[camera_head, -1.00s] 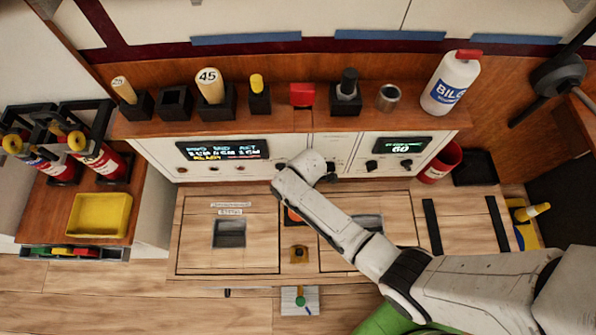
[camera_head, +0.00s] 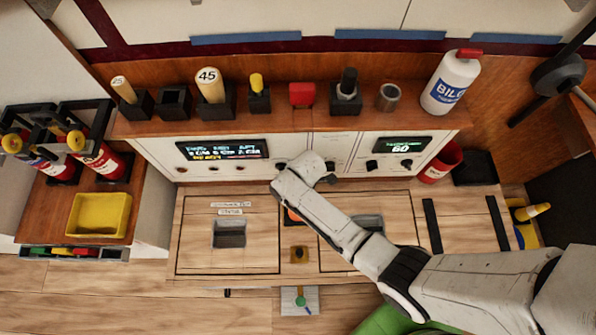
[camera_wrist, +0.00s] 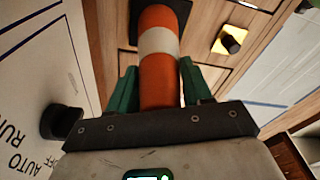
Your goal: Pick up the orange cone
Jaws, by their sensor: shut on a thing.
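The orange cone (camera_wrist: 158,68) has a white band and a dark square base, seen in the wrist view. My gripper (camera_wrist: 160,92) is shut on it, with one green finger on each side of its orange lower-picture part. The base points away from my gripper, over the wooden bench top. I cannot tell whether the base touches the wood. In the head view a small orange patch of the cone (camera_head: 292,215) shows beside my arm, which hides the rest and my fingers.
A white panel with displays (camera_head: 222,149) and black knobs rises just behind my gripper; one knob (camera_wrist: 62,122) is close in the wrist view. A shelf (camera_head: 285,122) above holds several blocks and a white bottle (camera_head: 450,82). A recessed slot (camera_head: 229,234) lies left.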

